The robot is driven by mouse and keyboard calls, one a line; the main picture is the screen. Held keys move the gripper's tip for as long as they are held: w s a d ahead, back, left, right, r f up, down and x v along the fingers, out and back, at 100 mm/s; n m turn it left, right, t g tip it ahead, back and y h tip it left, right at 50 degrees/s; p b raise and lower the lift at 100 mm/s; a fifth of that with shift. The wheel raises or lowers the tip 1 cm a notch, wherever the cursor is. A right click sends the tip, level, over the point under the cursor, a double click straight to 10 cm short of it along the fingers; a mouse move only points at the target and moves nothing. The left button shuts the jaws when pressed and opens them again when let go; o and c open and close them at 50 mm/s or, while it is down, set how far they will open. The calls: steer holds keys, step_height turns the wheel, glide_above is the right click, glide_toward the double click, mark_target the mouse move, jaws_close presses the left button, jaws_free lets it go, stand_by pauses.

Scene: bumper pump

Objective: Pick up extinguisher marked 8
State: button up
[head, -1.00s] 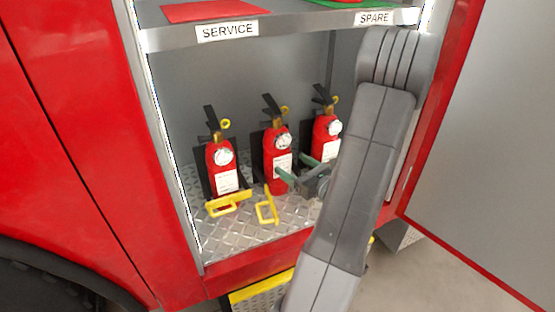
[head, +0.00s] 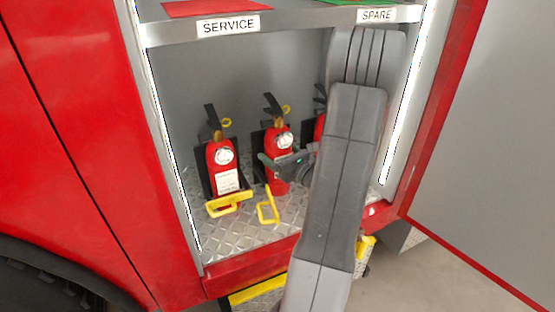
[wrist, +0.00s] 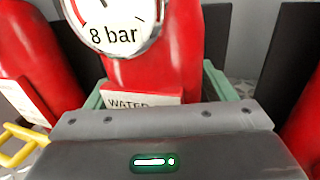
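The extinguisher whose gauge reads "8 bar" (wrist: 160,65) fills the top middle of the wrist view, with a label starting "WATER" below the gauge. It appears to be the middle red extinguisher (head: 276,141) in the head view, upright against a black bracket. My gripper (head: 284,160) is at its body, below the gauge. In the wrist view its green fingers stand on both sides of the red body, apparently spread around it; contact is hard to judge. The fingertips are partly hidden behind the body.
A left extinguisher (head: 222,165) stands close by; a right one (head: 320,128) is mostly hidden by my arm. Yellow clasps (head: 229,203) hang low in front. A shelf edge labelled SERVICE and SPARE (head: 300,20) runs overhead. The open door (head: 490,130) stands at right.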

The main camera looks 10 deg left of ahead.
steer(key=c, duration=1.4)
steer(key=shift+r, duration=0.15)
jaws_close()
